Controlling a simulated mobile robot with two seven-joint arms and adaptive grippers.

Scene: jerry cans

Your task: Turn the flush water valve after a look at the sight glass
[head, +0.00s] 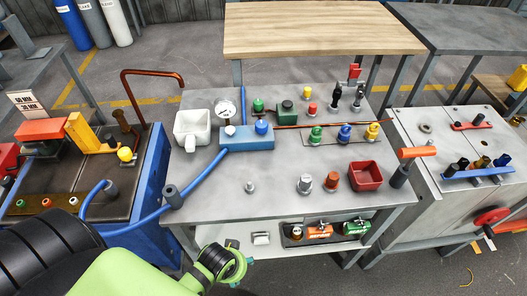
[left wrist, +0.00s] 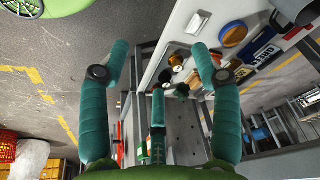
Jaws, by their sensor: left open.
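My left gripper (left wrist: 158,65) is open and empty in the left wrist view, its teal fingers spread. In the head view its arm comes in from the lower left and the wrist end (head: 225,265) is low in front of the grey bench, beside the lower shelf. A blue block (head: 247,138) with a blue knob (head: 262,127) and a blue hose (head: 190,180) sits on the bench's left half. A round white gauge (head: 225,108) stands behind it. I cannot tell which part is the flush water valve or the sight glass. My right gripper is not in view.
The grey bench (head: 225,205) carries a white container (head: 192,127), a red bin (head: 365,176) and a row of green, blue and yellow knobs. An orange-handled lever (head: 417,152) is at its right edge. The lower shelf (head: 215,234) holds a tray with orange and green items.

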